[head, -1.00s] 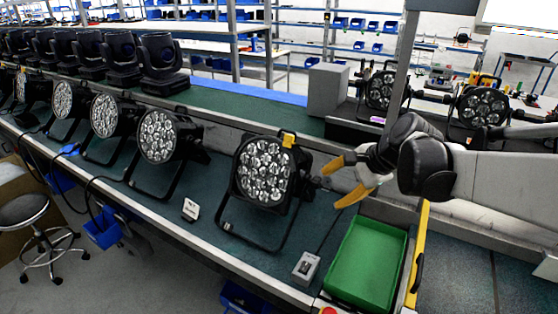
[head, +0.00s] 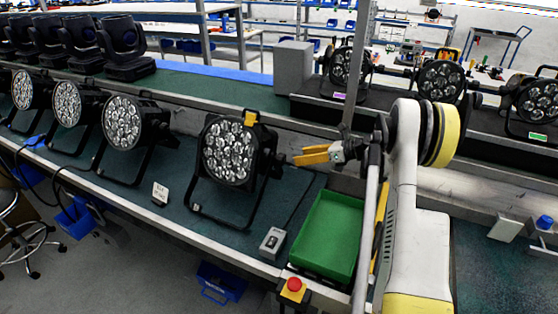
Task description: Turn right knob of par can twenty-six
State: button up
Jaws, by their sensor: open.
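A black par can (head: 229,152) with a round face of several lenses stands tilted on its bracket on the green bench. I take it as can twenty-six, though no number is readable. Its right side knob (head: 283,160) is small, dark and hard to make out. My gripper (head: 297,155) has yellow fingers pointing left at this knob from the right side. The fingers look open, seen nearly edge-on, and nothing shows between them. Their tips are close to the knob; I cannot tell whether they touch it.
A green tray (head: 329,232) lies below my gripper, with a small grey box (head: 271,241) and a red button (head: 294,284) nearby. More par cans (head: 122,122) stand to the left. A grey box (head: 293,66) and other cans (head: 440,80) are behind.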

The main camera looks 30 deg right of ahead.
aim_at(285, 158)
jog(key=b+x, duration=0.2)
jog(key=x, duration=0.6)
jog(key=shift+w+a+f, duration=0.1)
jog(key=shift+w+a, duration=0.05)
jog(key=shift+w, duration=0.05)
jog(key=shift+c, duration=0.5)
jog(key=c, duration=1.1)
